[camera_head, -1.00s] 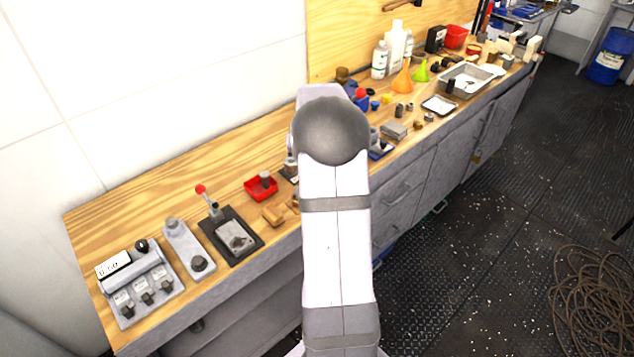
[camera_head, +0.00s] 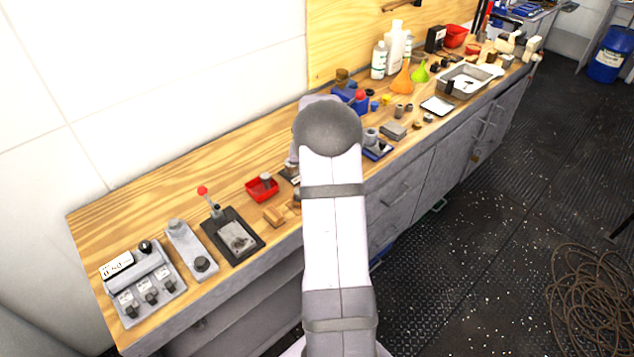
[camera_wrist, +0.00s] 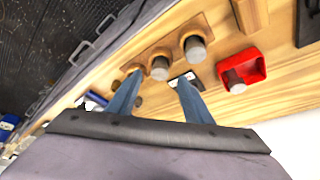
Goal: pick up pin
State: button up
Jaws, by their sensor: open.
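In the wrist view, a wooden block holds several grey cylindrical pins, among them one pin (camera_wrist: 194,48) at its right and another pin (camera_wrist: 160,68) near its middle. Another grey cylinder (camera_wrist: 234,83) stands in a small red tray (camera_wrist: 256,66), which also shows in the head view (camera_head: 262,190). My gripper (camera_wrist: 159,82) is open, with two blue fingers apart and nothing held between them. The fingers appear over the bench beside the pins, and how far above cannot be told. In the head view my arm hides the gripper and part of the wooden block (camera_head: 275,216).
The wooden bench (camera_head: 150,195) runs along a white wall. A lever device on a black plate (camera_head: 233,236) and a grey switch box (camera_head: 148,288) stand at the left. Bottles, funnels (camera_head: 402,80) and a metal tray (camera_head: 468,80) stand at the far right.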

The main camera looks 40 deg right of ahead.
jog(key=shift+p+x, duration=0.5)
jog(key=shift+x, duration=1.1)
grip_shut()
jog(key=shift+r, duration=0.15)
